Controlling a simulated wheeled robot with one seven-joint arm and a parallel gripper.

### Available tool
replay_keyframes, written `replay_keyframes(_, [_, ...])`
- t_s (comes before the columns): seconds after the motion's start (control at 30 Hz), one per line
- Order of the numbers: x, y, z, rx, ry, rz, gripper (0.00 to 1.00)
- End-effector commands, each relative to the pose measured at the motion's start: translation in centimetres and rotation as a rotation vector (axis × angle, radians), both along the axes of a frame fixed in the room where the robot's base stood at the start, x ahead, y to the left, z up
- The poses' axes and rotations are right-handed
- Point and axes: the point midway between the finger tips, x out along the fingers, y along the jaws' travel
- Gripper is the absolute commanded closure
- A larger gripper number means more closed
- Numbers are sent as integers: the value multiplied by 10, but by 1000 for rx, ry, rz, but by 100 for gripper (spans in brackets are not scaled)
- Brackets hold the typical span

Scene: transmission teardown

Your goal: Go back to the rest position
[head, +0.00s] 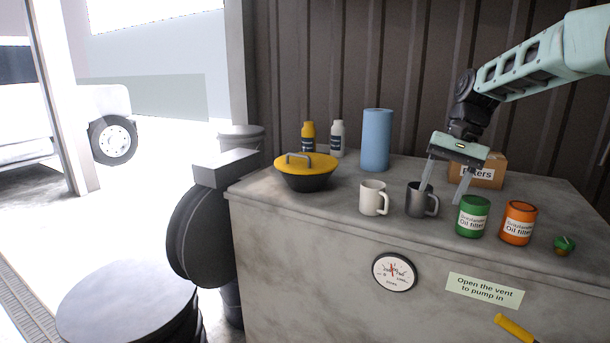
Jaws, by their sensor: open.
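My gripper (444,186) hangs from my pale green arm at the right, over the bench top. Its two fingers are spread and point down. The left finger overlaps the dark grey mug (415,202) in the picture, and the right finger comes down just behind the green oil filter can (472,217). I see nothing held between the fingers. Whether a finger touches the mug cannot be told from this view.
The bench (300,222) also carries a white mug (373,198), an orange filter can (517,222), a blue cylinder (376,140), a yellow-lidded bowl (306,172), two bottles and a filters box (491,172). A corrugated wall stands behind. Dark drums (130,305) stand at lower left.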

Motion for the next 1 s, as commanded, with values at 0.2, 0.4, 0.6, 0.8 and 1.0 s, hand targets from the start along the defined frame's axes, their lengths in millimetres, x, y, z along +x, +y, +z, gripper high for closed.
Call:
replay_keyframes(0.2, [-98, 126, -47, -31, -88, 358, 43])
replay_keyframes(0.4, [-218, 187, -98, -75, -179, 700, 43])
replay_keyframes(0.6, [-320, 192, -147, -122, -262, 988, 43])
replay_keyframes(0.8, [-361, 181, -169, -145, -302, 1116, 43])
replay_keyframes(1.0, [-364, 179, -170, -147, -304, 1126, 43])
